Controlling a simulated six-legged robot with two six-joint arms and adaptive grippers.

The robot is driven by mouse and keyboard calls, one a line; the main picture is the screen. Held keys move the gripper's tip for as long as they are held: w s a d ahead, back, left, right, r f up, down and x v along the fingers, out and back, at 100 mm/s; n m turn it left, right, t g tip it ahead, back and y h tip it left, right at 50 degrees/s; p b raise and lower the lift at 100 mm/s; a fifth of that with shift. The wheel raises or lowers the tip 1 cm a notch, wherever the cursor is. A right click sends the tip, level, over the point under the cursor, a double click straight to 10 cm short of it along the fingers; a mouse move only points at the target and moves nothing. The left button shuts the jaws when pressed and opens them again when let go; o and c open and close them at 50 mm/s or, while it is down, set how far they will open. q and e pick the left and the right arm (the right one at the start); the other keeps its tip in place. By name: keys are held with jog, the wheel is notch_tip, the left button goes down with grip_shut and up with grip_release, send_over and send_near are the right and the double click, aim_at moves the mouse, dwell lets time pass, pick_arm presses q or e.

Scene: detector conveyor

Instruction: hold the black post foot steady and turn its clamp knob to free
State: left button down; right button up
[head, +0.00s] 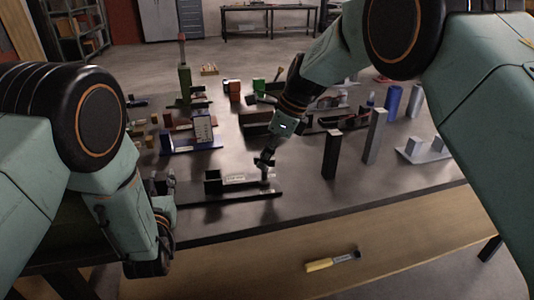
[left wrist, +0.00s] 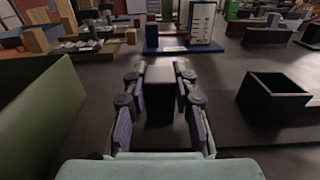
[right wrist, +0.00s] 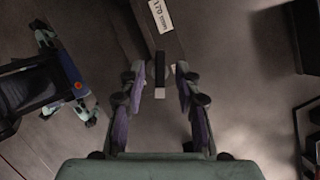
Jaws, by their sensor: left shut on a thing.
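The black post foot (left wrist: 165,105) stands between the fingers of my left gripper (left wrist: 160,72), which is shut on it in the left wrist view. In the head view my left gripper (head: 165,184) is low at the left end of a dark rail (head: 235,199); the foot is hard to make out there. My right gripper (head: 265,164) points down over the rail's right part. In the right wrist view its fingers (right wrist: 160,70) stand apart on both sides of a narrow dark piece with a pale end (right wrist: 160,92), possibly the clamp knob, with gaps visible.
A black open box (head: 212,183) and a white label (head: 235,178) are between the grippers. A yellow-handled tool (head: 332,261) lies on the wooden front strip. A blue stand with a white panel (head: 202,129) is behind.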

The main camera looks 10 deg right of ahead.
jog(key=shift+c, duration=0.3)
grip_shut()
jog(key=n+g, duration=0.1)
jog(key=n, duration=0.3)
jog(key=shift+w+n+g, duration=0.15)
jog(key=shift+n+g, duration=0.15)
jog(key=shift+g, duration=0.1)
jog(key=shift+o, duration=0.3)
grip_release()
